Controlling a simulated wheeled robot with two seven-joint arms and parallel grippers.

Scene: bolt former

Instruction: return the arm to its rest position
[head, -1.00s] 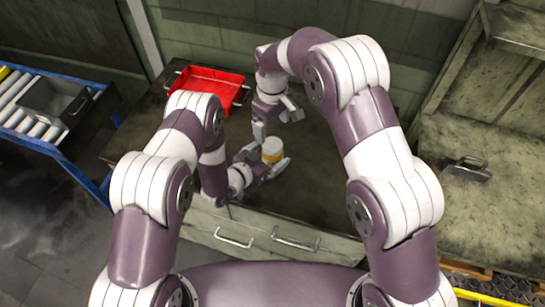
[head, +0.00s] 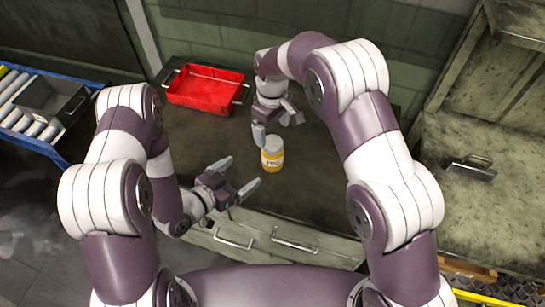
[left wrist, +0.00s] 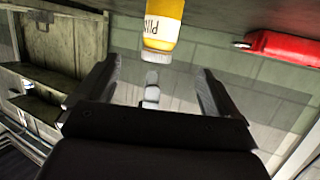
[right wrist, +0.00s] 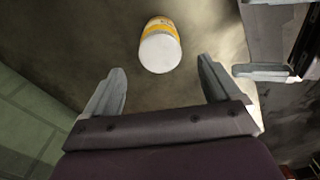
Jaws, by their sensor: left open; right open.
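My left gripper (head: 238,178) is open and empty, low over the front of the dark worktop, to the lower left of a pill bottle. The pill bottle (head: 272,156) is yellow with a white cap and stands upright on the worktop. In the left wrist view the bottle (left wrist: 162,22) is ahead, beyond the open fingers (left wrist: 155,85). My right gripper (head: 278,125) is open above and behind the bottle. In the right wrist view the bottle (right wrist: 160,45) lies beyond the spread fingers (right wrist: 163,88), with nothing between them.
A red tray (head: 205,88) sits at the back left of the worktop (head: 200,140). A grey bin (head: 50,100) is on a blue-framed roller rack at the left. A bench with a metal handle (head: 470,168) stands right. Drawers (head: 235,238) front the worktop.

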